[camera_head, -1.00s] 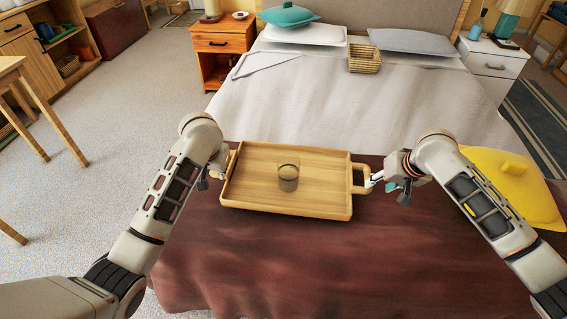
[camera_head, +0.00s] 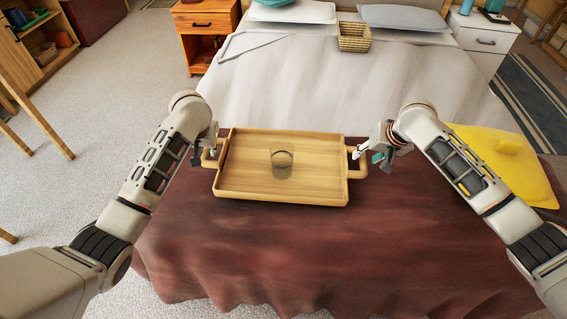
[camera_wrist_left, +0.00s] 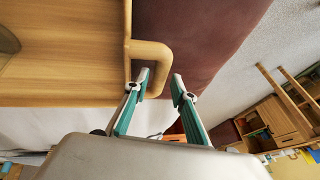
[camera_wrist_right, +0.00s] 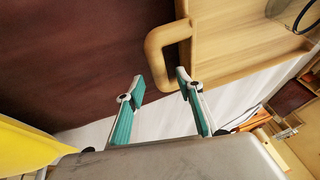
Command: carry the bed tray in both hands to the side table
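The bed tray (camera_head: 240,190) is light wood with raised sides and a loop handle at each end. It lies on the dark red blanket of the bed, with a clear glass (camera_head: 282,163) upright on it. My left gripper (camera_head: 205,155) is at the left handle; in the left wrist view its open fingers (camera_wrist_left: 160,84) lie on either side of the handle bar (camera_wrist_left: 155,52). My right gripper (camera_head: 360,154) is at the right handle; in the right wrist view its open fingers (camera_wrist_right: 160,83) straddle that handle (camera_wrist_right: 158,42). Which furniture is the side table is unclear.
An orange nightstand (camera_head: 208,22) and a white nightstand (camera_head: 484,38) flank the bed's head. A woven basket (camera_head: 354,38) sits on the pale bedding (camera_head: 320,90). A yellow cushion-like object (camera_head: 505,160) lies beside my right arm. Carpet (camera_head: 110,110) is clear left of the bed.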

